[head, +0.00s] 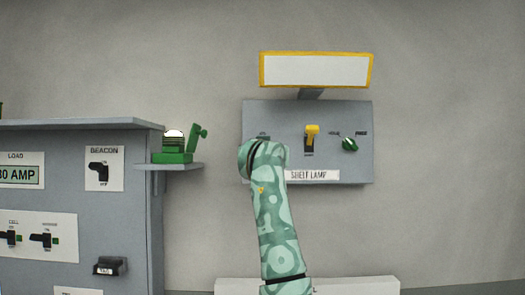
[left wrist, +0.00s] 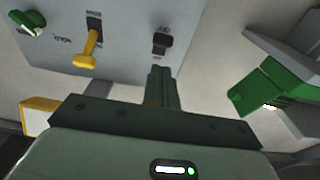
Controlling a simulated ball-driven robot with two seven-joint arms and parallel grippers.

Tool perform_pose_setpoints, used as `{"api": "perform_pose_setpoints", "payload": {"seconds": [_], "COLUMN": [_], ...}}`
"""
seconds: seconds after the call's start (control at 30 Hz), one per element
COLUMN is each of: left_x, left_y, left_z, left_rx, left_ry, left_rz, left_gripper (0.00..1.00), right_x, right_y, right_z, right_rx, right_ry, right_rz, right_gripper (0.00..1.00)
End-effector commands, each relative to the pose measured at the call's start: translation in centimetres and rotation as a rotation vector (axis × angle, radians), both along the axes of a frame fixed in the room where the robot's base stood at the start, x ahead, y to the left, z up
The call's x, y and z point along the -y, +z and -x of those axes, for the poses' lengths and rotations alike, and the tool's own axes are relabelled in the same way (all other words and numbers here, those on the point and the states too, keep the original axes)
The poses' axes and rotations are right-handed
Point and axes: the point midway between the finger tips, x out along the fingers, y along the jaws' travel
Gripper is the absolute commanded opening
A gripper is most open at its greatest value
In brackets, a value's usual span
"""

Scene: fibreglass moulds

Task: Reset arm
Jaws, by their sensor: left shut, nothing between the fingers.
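My left arm (head: 272,215) rises from the bottom of the head view to the grey SHELF LAMP panel (head: 360,170), and its end hides my left gripper there. In the left wrist view my left gripper (left wrist: 160,72) is shut and empty. Its fingertips point toward a small black switch (left wrist: 160,42) on the panel; I cannot tell whether they touch. In the head view that switch is mostly hidden behind the arm. A yellow lever (head: 312,132) and a green knob (head: 350,144) sit to its right; the wrist view shows the panel upside down. My right gripper is in neither view.
A yellow-framed white lamp (head: 315,70) stands above the panel. Left of it, a small shelf (head: 180,167) bears a green device (head: 175,157) with a raised arm. A grey cabinet (head: 130,215) with switches fills the left. Wall right of the panel is clear.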

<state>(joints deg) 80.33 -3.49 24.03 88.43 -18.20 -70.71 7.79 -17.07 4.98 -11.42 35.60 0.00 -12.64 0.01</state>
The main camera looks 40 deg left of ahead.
Motion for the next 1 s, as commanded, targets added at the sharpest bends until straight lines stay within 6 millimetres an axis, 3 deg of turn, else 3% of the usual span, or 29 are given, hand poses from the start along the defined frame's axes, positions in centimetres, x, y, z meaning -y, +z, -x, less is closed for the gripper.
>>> {"api": "perform_pose_setpoints", "payload": {"seconds": [0.2,0.43,0.57,0.67,0.77,0.8,0.87,1.0], "left_x": [0.0,0.0,0.1,0.5,1.5,2.1,3.2,6.3], "left_y": [0.0,0.0,-2.5,-8.3,-16.7,-20.4,-25.7,-37.4], "left_z": [0.0,0.0,-0.5,-1.2,-1.1,-0.6,0.4,4.8], "left_rx": [0.0,-0.001,-0.045,-0.149,-0.3,-0.368,-0.468,-0.701], "left_ry": [0.0,0.0,0.008,0.019,0.021,0.015,-0.002,-0.078], "left_rz": [0.0,0.0,-0.017,-0.059,-0.13,-0.161,-0.211,-0.317], "left_gripper": [0.0,0.0,0.0,0.0,0.0,0.0,0.0,0.0], "right_x": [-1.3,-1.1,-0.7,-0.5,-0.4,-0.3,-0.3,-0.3], "right_y": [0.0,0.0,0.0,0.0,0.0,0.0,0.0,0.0], "right_z": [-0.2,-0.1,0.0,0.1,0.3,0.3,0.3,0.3], "right_rx": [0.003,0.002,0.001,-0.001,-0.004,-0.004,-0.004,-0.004], "right_ry": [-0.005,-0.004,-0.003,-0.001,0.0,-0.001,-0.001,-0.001], "right_rz": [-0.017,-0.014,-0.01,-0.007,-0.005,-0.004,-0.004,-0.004], "right_gripper": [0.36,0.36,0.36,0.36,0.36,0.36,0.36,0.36]}}
